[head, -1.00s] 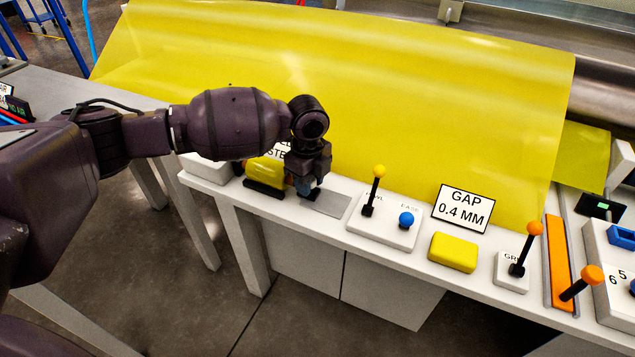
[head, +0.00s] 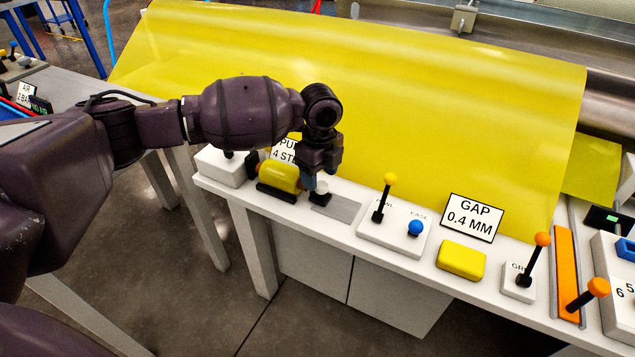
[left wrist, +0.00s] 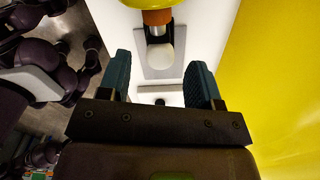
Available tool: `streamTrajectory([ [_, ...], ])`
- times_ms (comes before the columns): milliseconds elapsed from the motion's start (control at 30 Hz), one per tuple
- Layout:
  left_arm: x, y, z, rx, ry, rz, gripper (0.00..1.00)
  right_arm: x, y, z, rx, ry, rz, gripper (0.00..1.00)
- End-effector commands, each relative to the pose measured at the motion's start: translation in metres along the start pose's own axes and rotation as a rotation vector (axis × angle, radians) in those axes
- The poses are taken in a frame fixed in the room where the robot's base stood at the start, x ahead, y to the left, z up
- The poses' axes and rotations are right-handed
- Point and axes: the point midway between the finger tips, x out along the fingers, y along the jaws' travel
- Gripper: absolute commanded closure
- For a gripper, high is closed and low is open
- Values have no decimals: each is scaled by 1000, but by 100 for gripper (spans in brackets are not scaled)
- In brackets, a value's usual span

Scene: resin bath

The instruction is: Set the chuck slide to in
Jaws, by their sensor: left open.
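A yellow cylinder (head: 279,177) lies on a dark base on the white bench. Beside its right end, a small black block with a pale round knob (head: 321,188) stands at the left of a grey plate (head: 337,207); this looks like the chuck slide, but its label is not readable. The left wrist view shows the yellow body (left wrist: 148,4), an orange collar (left wrist: 157,17) and the pale round knob (left wrist: 160,57) over the grey plate. My left gripper (head: 320,181) is open and empty, just above the block, fingers (left wrist: 160,82) apart with the knob beyond them. My right gripper is out of view.
A yellow sheet (head: 400,110) rises behind.

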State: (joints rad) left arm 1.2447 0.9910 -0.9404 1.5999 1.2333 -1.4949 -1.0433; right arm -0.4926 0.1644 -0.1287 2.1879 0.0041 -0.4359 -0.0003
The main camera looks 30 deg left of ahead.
Motion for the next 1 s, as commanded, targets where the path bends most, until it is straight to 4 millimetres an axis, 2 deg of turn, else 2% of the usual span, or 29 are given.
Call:
streamTrajectory([
  [33, -18, -1, 0, 0, -2, -10, 42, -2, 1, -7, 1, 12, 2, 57],
  [100, -30, 0, 0, 0, -2, -9, 42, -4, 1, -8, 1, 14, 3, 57],
  [333, -60, 0, 0, -1, -1, -4, 42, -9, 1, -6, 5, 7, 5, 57],
  [533, -68, 0, 0, -1, -1, 1, 42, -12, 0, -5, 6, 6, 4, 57],
  [1000, -68, 0, 0, -1, -1, 2, 42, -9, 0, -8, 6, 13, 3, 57],
])
